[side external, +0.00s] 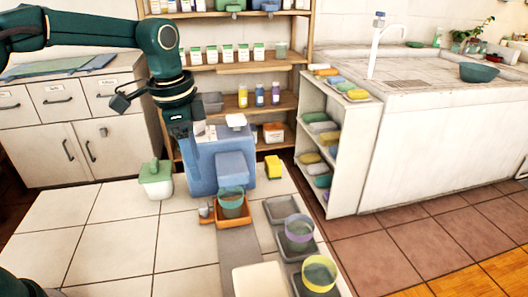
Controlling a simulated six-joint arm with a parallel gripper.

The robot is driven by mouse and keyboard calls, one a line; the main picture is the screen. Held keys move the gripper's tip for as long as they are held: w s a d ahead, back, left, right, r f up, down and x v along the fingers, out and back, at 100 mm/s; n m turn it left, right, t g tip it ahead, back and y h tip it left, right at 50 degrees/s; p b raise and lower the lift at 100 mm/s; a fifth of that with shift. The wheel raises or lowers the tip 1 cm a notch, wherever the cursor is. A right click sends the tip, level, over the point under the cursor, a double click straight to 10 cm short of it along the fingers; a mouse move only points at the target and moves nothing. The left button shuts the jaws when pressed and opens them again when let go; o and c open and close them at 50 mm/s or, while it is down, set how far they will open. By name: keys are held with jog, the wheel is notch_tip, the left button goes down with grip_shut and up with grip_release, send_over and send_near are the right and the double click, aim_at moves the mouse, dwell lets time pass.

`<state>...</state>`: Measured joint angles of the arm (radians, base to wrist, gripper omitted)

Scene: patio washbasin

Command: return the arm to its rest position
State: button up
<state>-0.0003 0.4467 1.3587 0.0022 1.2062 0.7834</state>
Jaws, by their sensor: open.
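My arm reaches in from the upper left and bends down at the picture's middle left. My gripper (187,134) points downward, just above or in front of the left part of a blue box-shaped machine (205,160). Its fingertips are small and partly lost against the machine, and I see nothing held in it. I cannot tell whether it touches the machine. A green-rimmed cup (231,202) stands in an orange tray (236,221) at the machine's front.
A white jar with a green lid (156,178) stands left of the machine, a yellow block (273,167) right of it. Grey trays with a purple-rimmed cup (299,232) and a yellow-green cup (319,272) lie front right. Shelves (240,64) stand behind. White tiles (110,235) at left are clear.

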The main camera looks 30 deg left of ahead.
jog(key=s+r+n+t, duration=0.3)
jog(key=s+r, duration=0.4)
jog(key=s, duration=0.2)
jog(key=s+f+n+t, duration=0.1)
jog(key=s+f+n, duration=0.3)
jog(key=s, duration=0.5)
jog(key=shift+f+n, duration=0.4)
jog(key=shift+n, duration=0.6)
